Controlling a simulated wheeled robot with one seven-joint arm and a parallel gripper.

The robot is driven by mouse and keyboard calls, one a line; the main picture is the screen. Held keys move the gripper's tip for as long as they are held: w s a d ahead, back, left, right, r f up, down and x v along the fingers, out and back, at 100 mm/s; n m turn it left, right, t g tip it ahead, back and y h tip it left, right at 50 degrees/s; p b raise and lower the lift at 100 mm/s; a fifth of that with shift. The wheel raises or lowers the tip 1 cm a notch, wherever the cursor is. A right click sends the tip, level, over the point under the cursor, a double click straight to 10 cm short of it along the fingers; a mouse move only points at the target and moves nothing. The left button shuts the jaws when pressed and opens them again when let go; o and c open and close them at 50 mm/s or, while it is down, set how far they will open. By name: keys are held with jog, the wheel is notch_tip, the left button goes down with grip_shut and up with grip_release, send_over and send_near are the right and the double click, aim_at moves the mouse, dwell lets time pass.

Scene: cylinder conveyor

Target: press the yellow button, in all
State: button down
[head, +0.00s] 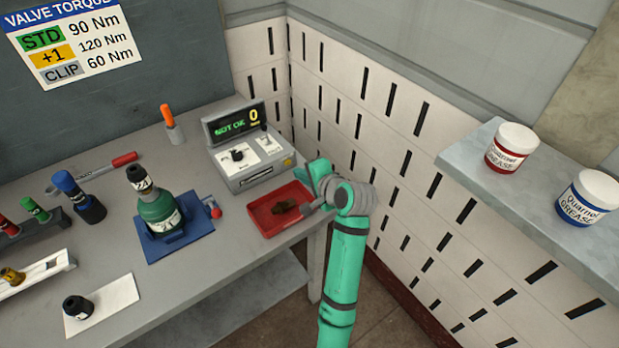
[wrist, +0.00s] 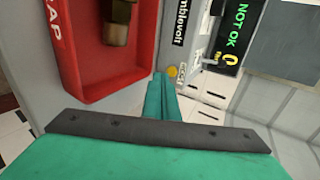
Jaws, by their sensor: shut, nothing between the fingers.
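The yellow button (wrist: 171,72) is a small round disc on the front face of the grey tester box, beside a printed label. In the head view the yellow button (head: 288,162) shows near the box's right front corner. My gripper (wrist: 160,78) has its teal fingers together with nothing between them. Its tips appear just beside the button in the wrist view; whether they touch it I cannot tell. In the head view my gripper (head: 302,170) is at the box's right front corner, above the red tray's right side.
A green bottle (head: 160,212) stands in a blue fixture to the left. The slotted wall is close on the right.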

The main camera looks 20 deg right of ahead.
aim_at(288, 163)
jog(key=shift+w+a, duration=0.3)
jog(key=shift+w, duration=0.65)
jog(key=shift+w+a, duration=0.3)
jog(key=shift+w, duration=0.65)
